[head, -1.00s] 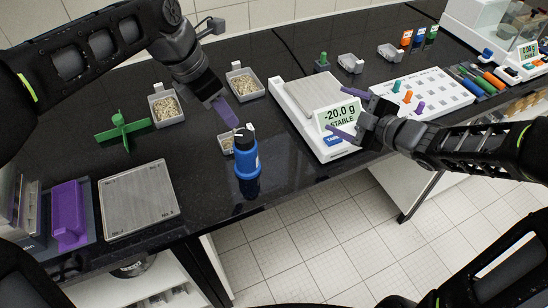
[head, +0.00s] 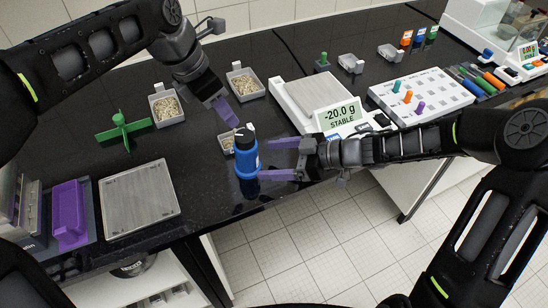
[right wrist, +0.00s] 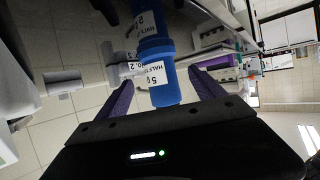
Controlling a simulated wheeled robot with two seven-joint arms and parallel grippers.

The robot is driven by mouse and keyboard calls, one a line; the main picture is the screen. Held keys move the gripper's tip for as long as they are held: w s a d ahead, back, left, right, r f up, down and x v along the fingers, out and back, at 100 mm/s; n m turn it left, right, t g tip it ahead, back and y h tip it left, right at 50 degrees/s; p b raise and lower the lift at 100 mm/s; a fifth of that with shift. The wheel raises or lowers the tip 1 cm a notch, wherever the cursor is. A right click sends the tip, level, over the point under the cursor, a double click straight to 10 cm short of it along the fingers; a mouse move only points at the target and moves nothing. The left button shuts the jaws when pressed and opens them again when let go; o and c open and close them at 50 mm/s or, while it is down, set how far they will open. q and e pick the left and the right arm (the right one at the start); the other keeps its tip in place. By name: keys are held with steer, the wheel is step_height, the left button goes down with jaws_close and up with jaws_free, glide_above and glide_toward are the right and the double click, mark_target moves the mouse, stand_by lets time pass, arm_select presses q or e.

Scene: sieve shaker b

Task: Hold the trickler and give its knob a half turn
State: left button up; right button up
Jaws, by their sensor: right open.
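The trickler (head: 247,160) is a blue cylinder with a dark top, upright near the front edge of the black bench. Its blue labelled body (right wrist: 163,85) also shows in the right wrist view, between the two purple fingers. My right gripper (head: 264,160) is open, its fingers pointing left at the trickler from the right; the lower fingertip is close to its side. My left gripper (head: 227,111) is above and behind the trickler, tips pointing down right. Its fingers overlap in view, so its opening is unclear.
A small tray (head: 225,145) sits just behind the trickler. A balance (head: 285,97) reading -20.0 g stands to the right. Two trays of grain (head: 182,119) (head: 263,91), a green cross-shaped piece (head: 122,131) and a metal plate (head: 140,202) lie to the left and behind.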

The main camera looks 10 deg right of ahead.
mark_target(248, 162)
steer(key=shift+x, duration=3.9)
steer(key=c, duration=0.9)
steer(key=shift+s+d+f, duration=0.1)
steer(key=shift+f, duration=0.1)
jaws_close()
